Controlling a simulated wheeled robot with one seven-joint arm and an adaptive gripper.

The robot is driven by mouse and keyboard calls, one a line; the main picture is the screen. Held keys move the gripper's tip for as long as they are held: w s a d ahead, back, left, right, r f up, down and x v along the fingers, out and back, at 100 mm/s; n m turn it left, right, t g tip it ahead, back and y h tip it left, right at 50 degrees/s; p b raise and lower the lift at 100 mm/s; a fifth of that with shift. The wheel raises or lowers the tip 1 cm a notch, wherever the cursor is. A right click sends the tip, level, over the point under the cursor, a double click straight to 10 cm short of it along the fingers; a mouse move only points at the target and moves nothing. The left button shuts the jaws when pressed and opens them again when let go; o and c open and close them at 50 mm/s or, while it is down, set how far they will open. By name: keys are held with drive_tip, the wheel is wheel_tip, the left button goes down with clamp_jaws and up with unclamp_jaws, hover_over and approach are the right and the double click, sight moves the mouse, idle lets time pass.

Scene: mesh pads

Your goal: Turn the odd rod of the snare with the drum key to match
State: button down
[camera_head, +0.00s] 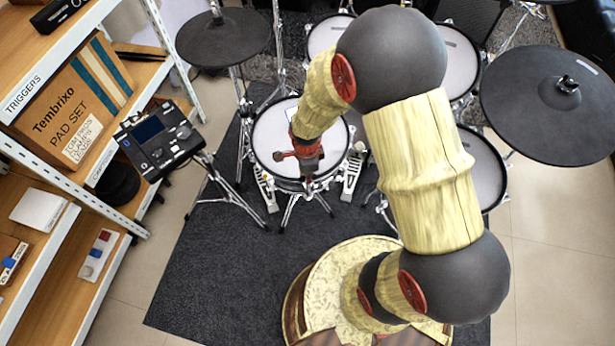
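The snare (270,128) is the white-headed drum standing in the middle of the mat. My gripper (305,165) is dark red and hangs over the near part of the snare, by its rim in the picture. It is small here and seen from above and behind, so I cannot tell whether it touches the snare or whether its fingers are open or shut. I cannot make out a drum key in it. The single tension rods around the snare are too small to tell apart, and my arm and gripper cover part of the drum.
A drum module (157,140) on a stand is left of the snare. Cymbal pads hang at upper left (222,40) and right (549,103). More drum pads are behind and right. A shelf (75,190) with a pad box stands at left. The dark mat (215,275) is clear at front left.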

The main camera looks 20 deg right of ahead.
drive_tip(key=m, duration=0.6)
drive_tip(key=shift+n, duration=0.8)
drive_tip(key=shift+s+r+p, duration=0.1)
drive_tip(key=shift+r+p, duration=1.2)
drive_tip(key=shift+r, duration=0.3)
drive_tip(key=shift+f, duration=0.1)
